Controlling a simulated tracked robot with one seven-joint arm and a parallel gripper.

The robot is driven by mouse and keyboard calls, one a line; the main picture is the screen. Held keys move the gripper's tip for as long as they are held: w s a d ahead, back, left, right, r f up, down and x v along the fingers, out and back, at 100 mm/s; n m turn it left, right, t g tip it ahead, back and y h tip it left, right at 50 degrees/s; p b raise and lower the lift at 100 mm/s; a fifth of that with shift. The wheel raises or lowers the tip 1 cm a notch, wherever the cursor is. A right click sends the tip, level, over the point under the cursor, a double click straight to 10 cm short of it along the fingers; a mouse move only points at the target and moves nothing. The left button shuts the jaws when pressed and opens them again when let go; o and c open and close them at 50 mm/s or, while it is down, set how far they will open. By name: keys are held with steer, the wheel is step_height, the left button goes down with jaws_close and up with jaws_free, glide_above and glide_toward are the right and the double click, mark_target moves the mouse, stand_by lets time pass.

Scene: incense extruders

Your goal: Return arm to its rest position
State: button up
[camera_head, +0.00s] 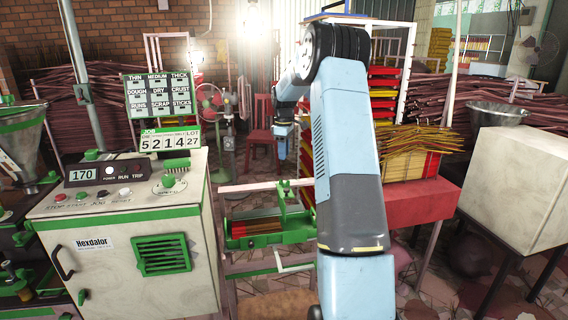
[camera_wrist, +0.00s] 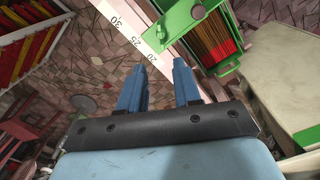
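My light-blue arm rises through the middle of the head view, bends at a dark joint near the top and reaches left. My gripper (camera_head: 282,150) hangs at its far end, pointing down, small in that view. In the wrist view my gripper (camera_wrist: 160,66) shows two blue fingers apart with nothing between them. A white ruler strip (camera_wrist: 135,38) with numbers lies beyond the fingertips. A green tray (camera_wrist: 212,40) of red-tipped sticks is to the right of them. The same green tray (camera_head: 255,241) shows in the head view, below and left of my gripper.
A cream control cabinet (camera_head: 125,240) with green trim stands at left, a score board (camera_head: 171,139) behind it. A red table (camera_head: 420,207) with yellow and red stick bundles (camera_head: 420,142) is right of my arm. A pale box (camera_head: 520,170) stands at far right.

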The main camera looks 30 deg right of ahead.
steer(key=shift+r, duration=0.75)
steer(key=s+a+r+m+t+h, duration=0.1)
steer(key=s+a+r+m+t, duration=0.25)
steer(key=s+a+r, duration=1.45)
steer(key=s+a+f+m, duration=0.1)
steer(key=s+a, duration=0.1)
steer(key=s, duration=0.7)
steer(key=s+a+f+m+t, duration=0.1)
steer(key=s+a+f+m, duration=0.1)
steer(key=s, duration=0.7)
steer(key=s+a+f+m+t+y, duration=0.1)
steer(key=s+a+m, duration=0.1)
steer(key=s, duration=0.7)
steer(key=shift+s+a+f, duration=0.25)
steer(key=shift+a, duration=0.25)
